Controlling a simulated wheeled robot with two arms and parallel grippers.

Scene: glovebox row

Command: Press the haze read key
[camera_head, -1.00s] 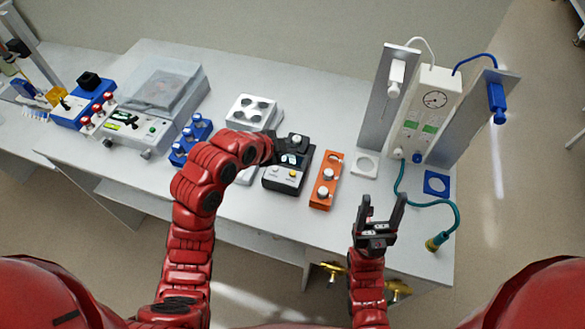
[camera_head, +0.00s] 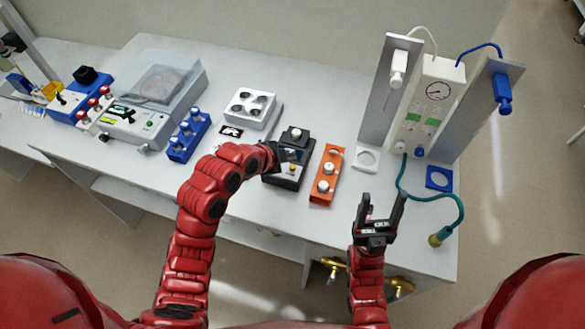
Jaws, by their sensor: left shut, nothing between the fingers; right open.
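A small dark instrument (camera_head: 298,181) with a grey sloped front panel stands mid-bench. A yellow key (camera_head: 292,168) shows on its panel. The key labels are too small to read, so I cannot tell which is the haze read key. My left gripper (camera_head: 284,162) is shut and empty, over the left part of the panel, and hides the key there. I cannot tell whether its tips touch the panel. My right gripper (camera_head: 380,208) is open and empty, near the bench's front edge, well to the right of the instrument.
An orange block (camera_head: 320,190) with white-topped vials stands just right of the instrument. A white rack (camera_head: 249,108) stands behind left and a blue vial rack (camera_head: 188,137) further left. A white gauge unit (camera_head: 430,110) between upright panels and a teal hose (camera_head: 455,205) are at right.

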